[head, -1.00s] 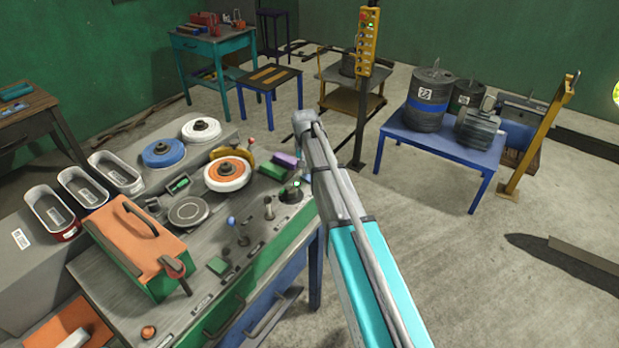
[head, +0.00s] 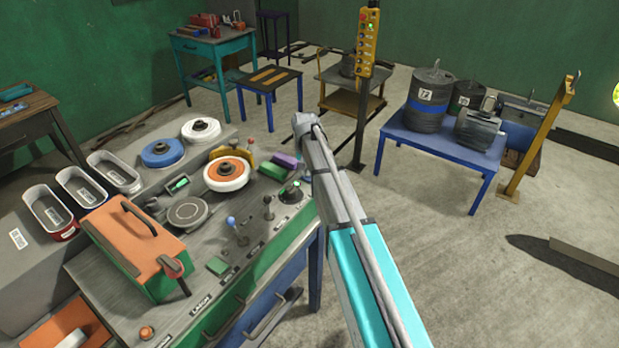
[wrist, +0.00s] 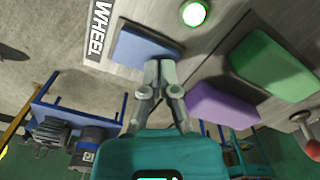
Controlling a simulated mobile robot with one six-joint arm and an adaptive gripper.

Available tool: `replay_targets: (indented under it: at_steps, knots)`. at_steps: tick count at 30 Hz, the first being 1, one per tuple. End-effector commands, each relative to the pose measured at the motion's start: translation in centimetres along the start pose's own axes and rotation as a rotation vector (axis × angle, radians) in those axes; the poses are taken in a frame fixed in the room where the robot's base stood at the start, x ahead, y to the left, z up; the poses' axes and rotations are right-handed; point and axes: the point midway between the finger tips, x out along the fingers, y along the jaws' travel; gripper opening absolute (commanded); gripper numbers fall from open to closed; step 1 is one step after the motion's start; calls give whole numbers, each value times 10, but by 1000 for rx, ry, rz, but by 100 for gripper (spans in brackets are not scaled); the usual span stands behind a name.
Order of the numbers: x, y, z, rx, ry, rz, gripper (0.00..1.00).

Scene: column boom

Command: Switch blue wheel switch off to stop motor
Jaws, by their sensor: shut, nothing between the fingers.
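The blue switch (wrist: 145,45) is a flat blue block on the grey panel in the wrist view, beside a dark label (wrist: 98,30) reading WHEEL. My gripper (wrist: 160,65) is shut and empty, with its fingertips at the lower right edge of the blue switch. I cannot tell whether they touch it or how the switch is set. A round lamp (wrist: 194,13) glows green close by. In the head view, the switch and my fingertips are hidden by my arm. A white wheel with an orange centre (head: 227,174) stands on the bench; its motion cannot be told.
A purple block (wrist: 222,104) and a green block (wrist: 268,65) lie right of my gripper. A red-knobbed lever (wrist: 308,138) is at the far right. In the head view, levers with knobs (head: 232,222) and an orange-topped box (head: 135,240) crowd the bench.

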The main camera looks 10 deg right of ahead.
Motion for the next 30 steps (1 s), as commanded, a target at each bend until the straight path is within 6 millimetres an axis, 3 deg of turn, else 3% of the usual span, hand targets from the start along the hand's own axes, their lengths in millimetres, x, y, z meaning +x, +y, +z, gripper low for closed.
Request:
replay_targets:
  at_steps: [8, 30]
  knots:
    - [-2, 0, 0, 0, 0, 0, 0]
    - [-43, 0, 0, 0, 0, 0, 0]
